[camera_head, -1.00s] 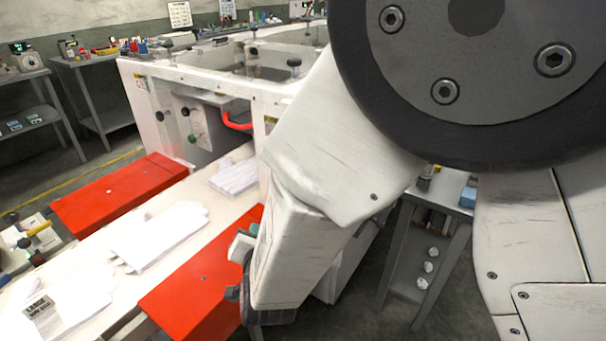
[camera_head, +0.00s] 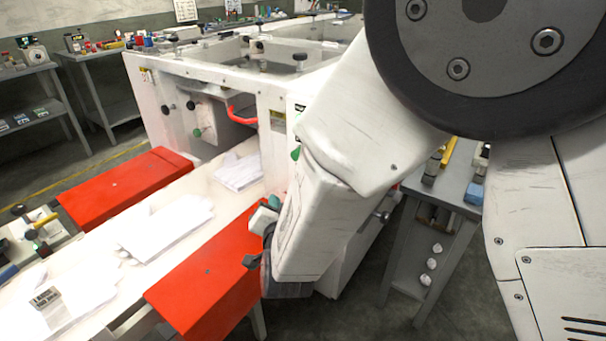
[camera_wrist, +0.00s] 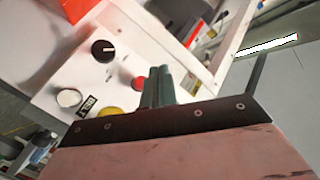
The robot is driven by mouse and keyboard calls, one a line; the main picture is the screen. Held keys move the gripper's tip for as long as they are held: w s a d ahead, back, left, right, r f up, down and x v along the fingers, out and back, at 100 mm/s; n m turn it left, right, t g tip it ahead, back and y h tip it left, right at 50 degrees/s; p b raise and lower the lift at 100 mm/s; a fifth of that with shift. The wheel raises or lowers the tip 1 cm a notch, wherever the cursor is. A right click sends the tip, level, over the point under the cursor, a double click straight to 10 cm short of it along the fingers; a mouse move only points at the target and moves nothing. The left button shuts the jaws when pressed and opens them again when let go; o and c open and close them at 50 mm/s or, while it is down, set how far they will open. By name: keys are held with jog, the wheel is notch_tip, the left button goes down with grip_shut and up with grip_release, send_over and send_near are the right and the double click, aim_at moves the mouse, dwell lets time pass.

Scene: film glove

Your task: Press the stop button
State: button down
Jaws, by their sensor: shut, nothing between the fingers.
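In the wrist view a white control panel carries a round red button (camera_wrist: 138,83), a black knob (camera_wrist: 103,50), a white button (camera_wrist: 69,97) and a yellow button (camera_wrist: 110,112). A label reading BELT (camera_wrist: 90,103) sits between the white and yellow buttons. No label for stop is readable. My gripper (camera_wrist: 160,72) has its two grey-green fingers shut together and empty. The fingertips appear just right of the red button; I cannot tell whether they touch it. In the head view my arm hides the panel and most of the gripper.
The white machine (camera_head: 200,75) stands beside my arm. Red boxes (camera_head: 125,185) flank a pale belt (camera_head: 95,275) with white gloves (camera_head: 165,225) on it. A grey bench (camera_head: 455,185) stands at the right. Dark floor shows between the benches.

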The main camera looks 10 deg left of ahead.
jog(key=shift+w+d, duration=0.3)
jog(key=shift+w, duration=0.45)
jog(key=shift+w+d, duration=0.35)
jog(key=shift+w, duration=0.35)
jog(key=shift+w+d, duration=0.3)
jog(key=shift+w, duration=0.55)
jog(key=shift+w+d, duration=0.15)
jog(key=shift+w, duration=0.15)
dwell(0.3)
jog(key=shift+w+d, duration=0.2)
jog(key=shift+w, duration=0.2)
dwell(0.6)
dwell(0.3)
jog(key=shift+s+a, duration=0.35)
jog(key=shift+s, duration=0.45)
jog(key=s, duration=0.1)
jog(key=s+a, duration=0.1)
jog(key=s, duration=0.1)
jog(key=s+a, duration=0.1)
jog(key=shift+s, duration=0.3)
